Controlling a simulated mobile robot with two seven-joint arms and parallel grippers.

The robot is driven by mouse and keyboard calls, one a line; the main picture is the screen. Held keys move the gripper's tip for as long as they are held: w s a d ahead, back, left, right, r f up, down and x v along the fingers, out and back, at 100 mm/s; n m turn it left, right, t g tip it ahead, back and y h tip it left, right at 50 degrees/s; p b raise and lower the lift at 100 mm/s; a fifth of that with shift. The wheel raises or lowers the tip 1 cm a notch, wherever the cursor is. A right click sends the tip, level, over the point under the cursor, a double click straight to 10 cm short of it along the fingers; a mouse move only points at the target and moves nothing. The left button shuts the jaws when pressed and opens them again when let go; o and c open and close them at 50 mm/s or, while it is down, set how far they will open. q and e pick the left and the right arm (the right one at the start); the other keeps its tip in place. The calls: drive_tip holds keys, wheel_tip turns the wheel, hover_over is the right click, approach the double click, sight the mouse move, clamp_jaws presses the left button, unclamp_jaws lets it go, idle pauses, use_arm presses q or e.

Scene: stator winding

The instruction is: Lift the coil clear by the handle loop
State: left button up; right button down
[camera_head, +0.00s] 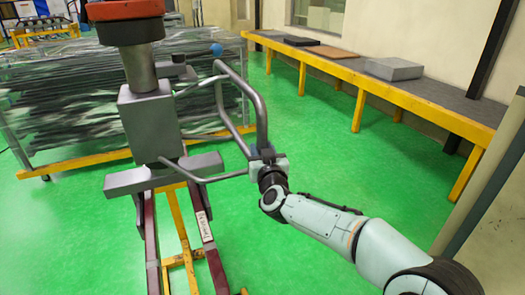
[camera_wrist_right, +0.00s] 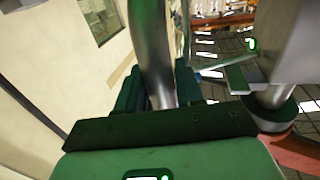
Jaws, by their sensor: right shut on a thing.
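A grey bent-tube handle loop (camera_head: 262,122) sticks out to the right of a grey metal block (camera_head: 150,122) on a thick post. My right gripper (camera_head: 266,160) is shut on the lower end of the loop. In the right wrist view the handle tube (camera_wrist_right: 152,50) runs upright between my dark fingers (camera_wrist_right: 160,97), and the grey block (camera_wrist_right: 300,42) shows at the right. I cannot clearly pick out a separate coil; dark red rails (camera_head: 205,225) lie below the block. My left gripper is not in view.
A yellow stand (camera_head: 183,245) is under the rails. A rack of dark bars (camera_head: 60,110) stands behind at the left. A long yellow-edged bench (camera_head: 400,90) with flat boxes runs along the right wall. Green floor (camera_head: 320,150) is free between them.

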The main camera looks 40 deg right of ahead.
drive_tip(key=c, duration=0.6)
unclamp_jaws()
drive_tip(key=shift+r, duration=0.1)
drive_tip(key=shift+c, duration=0.2)
drive_tip(key=shift+s, duration=0.1)
drive_tip(key=v, duration=1.3)
drive_tip(key=shift+a, duration=0.1)
